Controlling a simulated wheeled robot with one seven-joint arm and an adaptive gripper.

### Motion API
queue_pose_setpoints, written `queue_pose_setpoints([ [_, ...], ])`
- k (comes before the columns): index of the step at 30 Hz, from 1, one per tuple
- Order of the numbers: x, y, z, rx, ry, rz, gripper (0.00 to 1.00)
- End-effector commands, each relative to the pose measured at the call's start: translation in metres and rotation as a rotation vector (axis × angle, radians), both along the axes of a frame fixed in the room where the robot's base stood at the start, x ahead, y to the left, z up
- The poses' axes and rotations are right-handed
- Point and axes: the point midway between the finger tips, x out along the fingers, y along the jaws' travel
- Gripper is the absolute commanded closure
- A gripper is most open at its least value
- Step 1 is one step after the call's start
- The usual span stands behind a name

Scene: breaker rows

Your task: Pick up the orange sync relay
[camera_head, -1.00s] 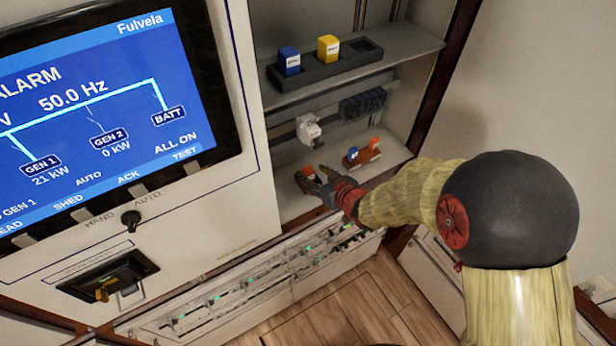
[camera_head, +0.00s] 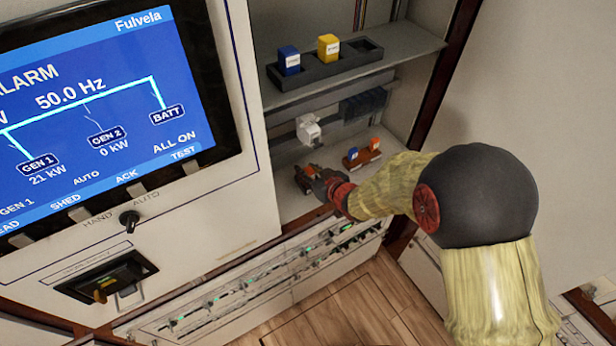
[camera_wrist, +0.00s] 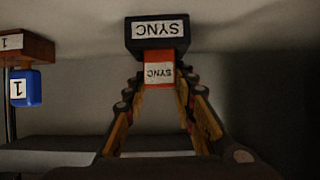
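The orange sync relay (camera_wrist: 158,71) shows in the wrist view, upside down, with a white SYNC label. It sits at a dark base (camera_wrist: 141,48), also labelled SYNC. My gripper (camera_wrist: 160,76) is open, with one finger on each side of the relay. The fingertips are very close to its sides; I cannot tell if they touch. In the head view my gripper (camera_head: 305,178) is low over the bottom shelf, and it largely hides the relay and base.
A brown holder (camera_head: 362,159) with a blue and an orange piece stands right of my gripper. A white device (camera_head: 309,130) hangs on the rail behind. Above, a shelf (camera_head: 410,46) carries a dark tray (camera_head: 330,67) with blue and yellow relays. The cabinet panel (camera_head: 210,200) borders the left.

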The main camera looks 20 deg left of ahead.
Motion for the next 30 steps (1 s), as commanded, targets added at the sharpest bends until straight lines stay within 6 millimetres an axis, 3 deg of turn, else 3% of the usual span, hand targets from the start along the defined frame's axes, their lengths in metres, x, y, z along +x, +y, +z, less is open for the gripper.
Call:
queue_pose_setpoints([
  [12, 0.0, 0.0, 0.0, 0.0, 0.0, 0.0, 0.99],
  [23, 0.0, 0.0, 0.004, 0.001, -0.001, 0.0, 1.0],
  [30, 0.001, 0.0, 0.031, 0.002, -0.004, 0.0, 1.0],
])
